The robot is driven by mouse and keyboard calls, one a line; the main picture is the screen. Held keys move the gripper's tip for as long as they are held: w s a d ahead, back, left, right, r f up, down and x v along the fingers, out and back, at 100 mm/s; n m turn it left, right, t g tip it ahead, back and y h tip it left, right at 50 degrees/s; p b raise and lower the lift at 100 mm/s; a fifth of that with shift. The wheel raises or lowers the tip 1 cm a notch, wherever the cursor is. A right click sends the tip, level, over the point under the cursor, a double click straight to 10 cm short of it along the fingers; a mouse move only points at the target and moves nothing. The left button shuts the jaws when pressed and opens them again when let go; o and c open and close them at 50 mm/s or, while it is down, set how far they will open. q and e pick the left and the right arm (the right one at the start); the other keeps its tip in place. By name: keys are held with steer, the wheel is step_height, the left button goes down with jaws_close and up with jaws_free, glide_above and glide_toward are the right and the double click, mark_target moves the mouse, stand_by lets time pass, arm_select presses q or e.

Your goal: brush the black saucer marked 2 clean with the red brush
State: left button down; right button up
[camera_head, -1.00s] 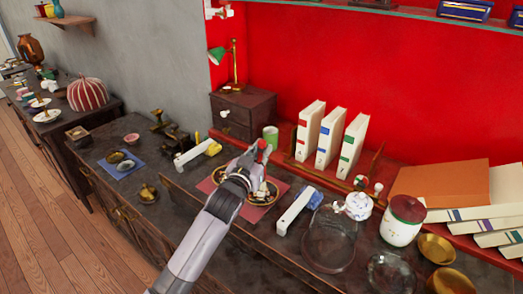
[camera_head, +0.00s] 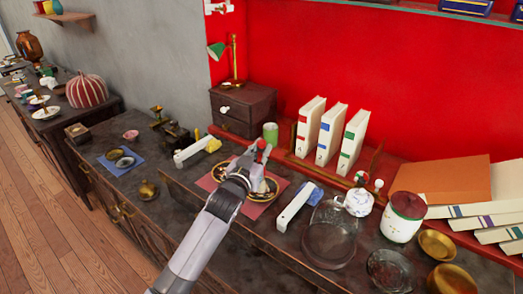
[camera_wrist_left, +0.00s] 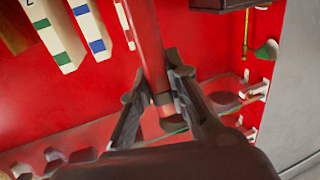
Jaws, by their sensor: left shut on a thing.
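My left gripper (camera_head: 254,165) is over a dark saucer with a light patterned rim (camera_head: 271,186). The saucer lies on a reddish mat (camera_head: 253,210) in the middle of the dark counter, and my gripper and wrist hide much of it. No number is readable on it. In the left wrist view my left gripper (camera_wrist_left: 157,92) is shut on the red handle of the brush (camera_wrist_left: 150,50), which runs up between its fingers. A red tip shows above the gripper in the head view; the bristles cannot be made out. My right gripper is not in view.
A white-handled tool with a yellow head (camera_head: 196,151) lies left of the mat, one with a blue head (camera_head: 297,207) right of it. A green cup (camera_head: 270,133) and standing binders (camera_head: 328,136) are behind. Glass dishes (camera_head: 330,240) and a lidded jar (camera_head: 403,217) stand right.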

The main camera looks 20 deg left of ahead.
arm_select(q)
steer(key=shift+f, duration=0.3)
steer(key=shift+f+b, duration=0.45)
steer(key=shift+f, duration=0.05)
